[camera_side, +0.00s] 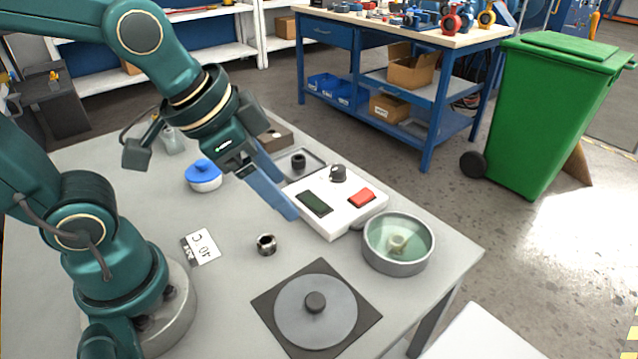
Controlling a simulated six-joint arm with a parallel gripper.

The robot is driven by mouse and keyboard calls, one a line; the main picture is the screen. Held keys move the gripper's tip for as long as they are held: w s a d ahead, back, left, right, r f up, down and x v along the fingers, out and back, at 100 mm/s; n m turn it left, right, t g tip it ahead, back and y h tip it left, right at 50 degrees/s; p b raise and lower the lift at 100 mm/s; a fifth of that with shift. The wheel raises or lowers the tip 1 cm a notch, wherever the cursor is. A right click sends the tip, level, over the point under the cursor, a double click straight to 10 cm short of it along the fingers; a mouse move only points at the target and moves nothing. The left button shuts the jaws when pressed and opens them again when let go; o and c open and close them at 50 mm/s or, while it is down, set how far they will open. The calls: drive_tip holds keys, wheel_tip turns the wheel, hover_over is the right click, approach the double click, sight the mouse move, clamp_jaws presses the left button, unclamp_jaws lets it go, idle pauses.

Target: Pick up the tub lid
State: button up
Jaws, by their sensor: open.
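A round grey lid (302,326) with a dark knob in its middle lies flat on a dark square mat (268,302) at the table's front. An open round grey tub (397,267) with greenish contents and a pale part inside stands to its right. My gripper (287,197) is open, with blue fingers pointing down and to the right. It is above and behind the lid, well apart from it, beside the white box. I see nothing between the fingers, though the far finger is partly hidden.
A white box (342,222) with a black knob and red button stands beyond the lid. A small dark ring part (266,245), a printed card (201,247) and a blue-lidded white pot (204,185) are on the table. A grey tray (318,159) is behind.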

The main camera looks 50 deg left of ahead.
sight(316, 300)
drive_tip(key=d+f+m+g, duration=0.1)
drive_tip(key=d+f, duration=0.1)
drive_tip(key=f, duration=0.1)
drive_tip(key=d+f+m+g, duration=0.1)
drive_tip(key=d+f+m, duration=0.1)
drive_tip(key=f, duration=0.1)
drive_tip(key=d+f+m+g, duration=0.1)
drive_tip(key=d+f+g, duration=0.1)
drive_tip(key=shift+s+d+f+m, duration=0.1)
drive_tip(key=shift+d+f+m, duration=0.2)
drive_tip(key=shift+d+f, duration=0.1)
drive_tip(key=shift+s+d+f, duration=0.15)
drive_tip(key=shift+s+f, duration=0.1)
drive_tip(key=shift+f, duration=0.3)
drive_tip(key=shift+w+d+f, duration=0.15)
drive_tip(key=shift+f, duration=1)
drive_tip(key=shift+w+d+f, duration=0.1)
drive_tip(key=shift+f, duration=1)
clamp_jaws()
